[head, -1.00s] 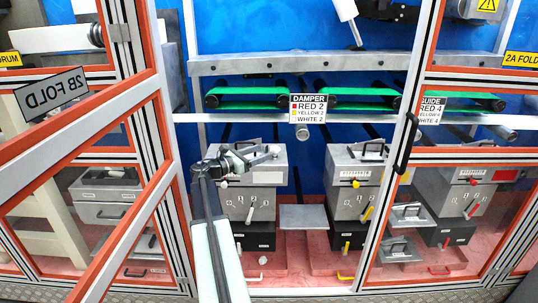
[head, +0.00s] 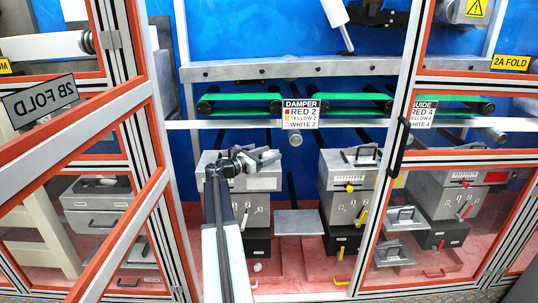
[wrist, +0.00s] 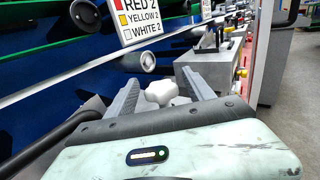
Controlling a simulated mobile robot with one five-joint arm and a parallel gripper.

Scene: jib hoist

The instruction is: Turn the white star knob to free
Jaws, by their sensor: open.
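A white knob (wrist: 162,92) shows in the wrist view between the two grey fingers of my gripper (wrist: 165,84). The gripper is open, and I cannot tell whether a finger touches the knob. In the head view my gripper (head: 252,158) is over the upper front of the left grey box (head: 270,170). The knob is not clear there; the gripper covers that area. A white lever (head: 245,217) sits lower on the same box, close to my arm.
A damper label (head: 300,114) hangs on the white rail above the box. A second grey box (head: 345,175) with yellow handles stands to the right. A framed door with a 2B FOLD sign (head: 42,98) is at the left. Green belts (head: 240,103) run above.

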